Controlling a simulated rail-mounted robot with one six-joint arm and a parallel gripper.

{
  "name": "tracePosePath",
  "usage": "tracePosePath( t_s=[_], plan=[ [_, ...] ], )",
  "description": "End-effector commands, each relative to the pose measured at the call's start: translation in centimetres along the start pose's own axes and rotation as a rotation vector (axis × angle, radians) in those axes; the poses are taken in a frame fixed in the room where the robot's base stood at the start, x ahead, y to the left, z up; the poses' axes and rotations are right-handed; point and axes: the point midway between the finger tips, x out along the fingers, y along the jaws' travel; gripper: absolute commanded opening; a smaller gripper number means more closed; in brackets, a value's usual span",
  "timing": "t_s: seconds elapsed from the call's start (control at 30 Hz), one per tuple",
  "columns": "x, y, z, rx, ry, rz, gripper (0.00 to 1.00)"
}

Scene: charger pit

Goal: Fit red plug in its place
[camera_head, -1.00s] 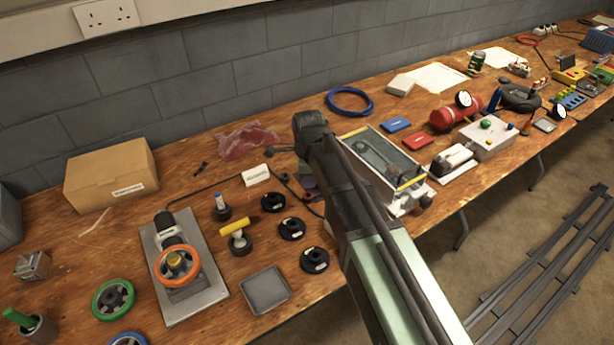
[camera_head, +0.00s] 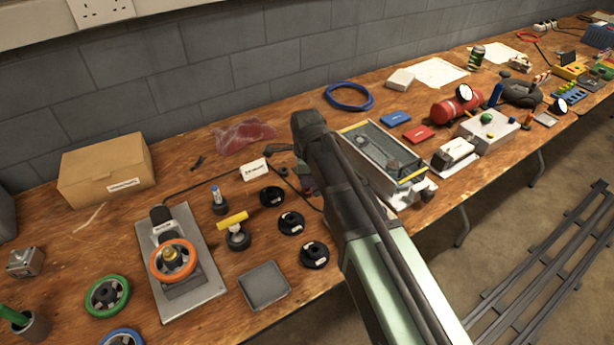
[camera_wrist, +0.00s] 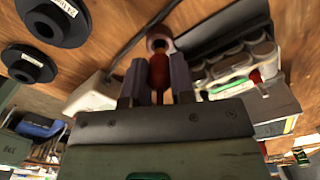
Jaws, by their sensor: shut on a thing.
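The red plug (camera_wrist: 159,74) is between the two grey fingers of my gripper (camera_wrist: 159,78) in the wrist view. My gripper is shut on it. A pinkish-brown ring-like piece (camera_wrist: 159,40) shows just beyond the plug's end; I cannot tell whether they touch. A pale-sided case with round, light-coloured parts (camera_wrist: 240,65) is close on the right of the fingers, and a small red spot shows among those parts. In the head view my arm hides most of the gripper and the plug, beside the glass-topped case (camera_head: 372,150). The plug's place cannot be made out clearly.
Black labelled discs (camera_head: 291,223) lie left of my arm, and two show in the wrist view (camera_wrist: 55,20). A grey tray (camera_head: 265,286) and an orange handwheel unit (camera_head: 173,260) are further left.

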Motion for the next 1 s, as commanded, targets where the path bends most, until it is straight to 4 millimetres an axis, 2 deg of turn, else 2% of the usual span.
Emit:
tracePosePath(
  t_s=[1.0],
  plan=[
    [1.9, 0.0, 0.0, 0.0, 0.0, 0.0, 0.01]
  ],
)
